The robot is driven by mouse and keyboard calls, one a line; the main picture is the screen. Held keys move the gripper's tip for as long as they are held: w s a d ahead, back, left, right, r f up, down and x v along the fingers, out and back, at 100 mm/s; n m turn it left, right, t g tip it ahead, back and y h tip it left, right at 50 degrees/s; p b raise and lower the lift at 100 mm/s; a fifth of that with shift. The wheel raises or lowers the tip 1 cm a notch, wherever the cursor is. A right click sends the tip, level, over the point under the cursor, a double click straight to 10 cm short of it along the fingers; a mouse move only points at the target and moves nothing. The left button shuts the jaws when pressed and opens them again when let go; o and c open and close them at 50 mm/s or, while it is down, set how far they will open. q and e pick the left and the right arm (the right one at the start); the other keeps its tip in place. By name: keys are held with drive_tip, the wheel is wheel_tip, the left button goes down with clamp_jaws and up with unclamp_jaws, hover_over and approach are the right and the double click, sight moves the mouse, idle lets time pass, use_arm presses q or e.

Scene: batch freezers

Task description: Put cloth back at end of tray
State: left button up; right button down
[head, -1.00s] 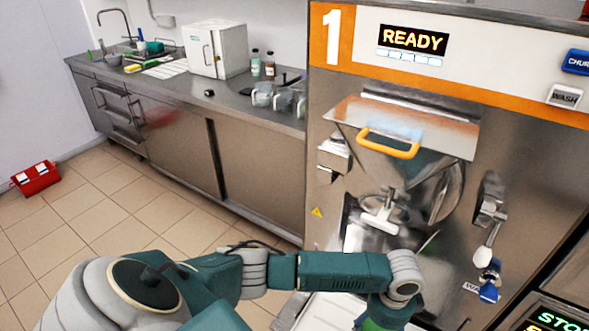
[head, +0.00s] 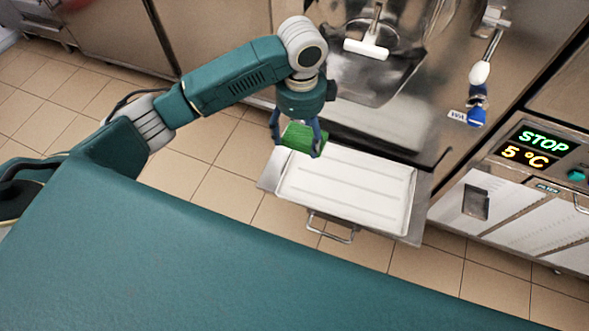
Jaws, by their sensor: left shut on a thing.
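My left gripper (head: 298,146) points down and is shut on a green cloth (head: 300,137), which shows as a small block between its fingers. The gripper and cloth are over the back left corner of the white tray (head: 345,207). I cannot tell whether the cloth touches the tray. The tray is empty where I can see it and sits in a metal frame with a handle at the front. My right gripper is not in view.
The freezer's steel front and chute (head: 375,105) rise behind the tray. A white tap handle (head: 366,49) and a lever with a blue end (head: 476,105) are above. Another machine with a lit "STOP 5 °C" panel (head: 540,145) stands at the right. Tiled floor lies left.

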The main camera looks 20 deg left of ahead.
use_arm(q)
drive_tip(key=f, duration=1.6)
drive_tip(key=shift+s+d+f+b, duration=0.1)
drive_tip(key=shift+s+f+b, duration=0.1)
drive_tip(key=shift+f+b, duration=0.15)
drive_tip(key=shift+f, duration=0.4)
drive_tip(key=o, duration=1.1)
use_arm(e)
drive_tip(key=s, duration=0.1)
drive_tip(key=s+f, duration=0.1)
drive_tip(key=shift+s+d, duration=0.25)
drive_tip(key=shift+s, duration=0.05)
